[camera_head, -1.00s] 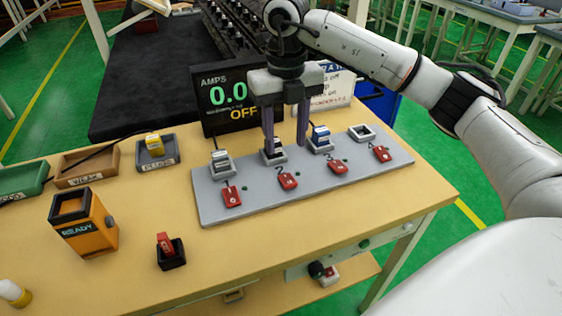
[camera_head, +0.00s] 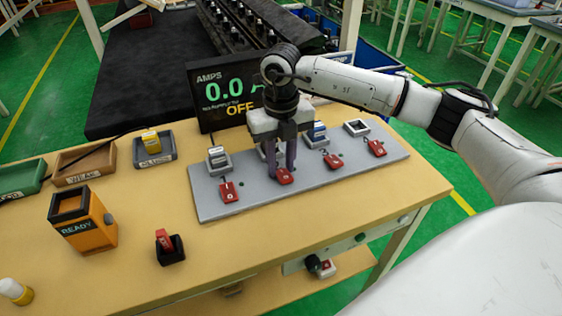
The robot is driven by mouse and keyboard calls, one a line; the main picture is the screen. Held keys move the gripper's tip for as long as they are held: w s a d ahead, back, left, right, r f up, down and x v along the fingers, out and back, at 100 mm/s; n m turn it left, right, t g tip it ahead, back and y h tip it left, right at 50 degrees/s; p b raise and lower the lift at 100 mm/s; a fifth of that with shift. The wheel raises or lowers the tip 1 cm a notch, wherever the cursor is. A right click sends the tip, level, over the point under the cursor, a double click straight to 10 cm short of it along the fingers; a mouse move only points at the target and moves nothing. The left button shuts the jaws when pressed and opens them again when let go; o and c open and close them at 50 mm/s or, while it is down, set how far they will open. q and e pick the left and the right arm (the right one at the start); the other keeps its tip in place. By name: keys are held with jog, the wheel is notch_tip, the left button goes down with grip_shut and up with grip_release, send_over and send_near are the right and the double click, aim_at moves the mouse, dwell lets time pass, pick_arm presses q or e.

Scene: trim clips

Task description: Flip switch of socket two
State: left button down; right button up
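The grey socket board (camera_head: 215,205) lies on the bench with a row of sockets at its back and a red switch in front of each. The red switch of socket two (camera_head: 284,177) sits directly under my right gripper (camera_head: 281,172). The two dark fingers point down with a gap between them, beside the switch; I cannot tell if they touch it. The gripper mostly hides socket two and its number. Red switches of sockets one (camera_head: 228,192), three (camera_head: 333,161) and four (camera_head: 376,148) are uncovered. My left gripper is not in view.
A black display (camera_head: 225,95) behind the board reads AMPS 0.0 and OFF. An orange READY box (camera_head: 83,225), a black block with a red lever (camera_head: 169,247) and small trays (camera_head: 155,150) stand to the left. Bench space in front of the board is clear.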

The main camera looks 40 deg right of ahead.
jog(key=c, duration=0.4)
jog(key=shift+f+b, duration=0.1)
jog(key=shift+b, duration=0.35)
jog(key=shift+c, duration=0.2)
jog(key=t+b, duration=0.2)
jog(key=b, duration=0.1)
jog(key=s+t+b, duration=0.1)
jog(key=b, duration=0.2)
jog(key=shift+a+f+t+h+b, duration=0.1)
jog(key=shift+a+t+h+b, duration=0.05)
jog(key=shift+t+h+b, duration=0.25)
jog(key=shift+b, duration=0.5)
jog(key=shift+s+r+t+b, duration=0.15)
jog(key=shift+r+t+b, duration=0.2)
jog(key=shift+t+b, duration=0.15)
jog(key=shift+r, duration=0.15)
jog(key=o, duration=1)
jog(key=shift+o, duration=0.2)
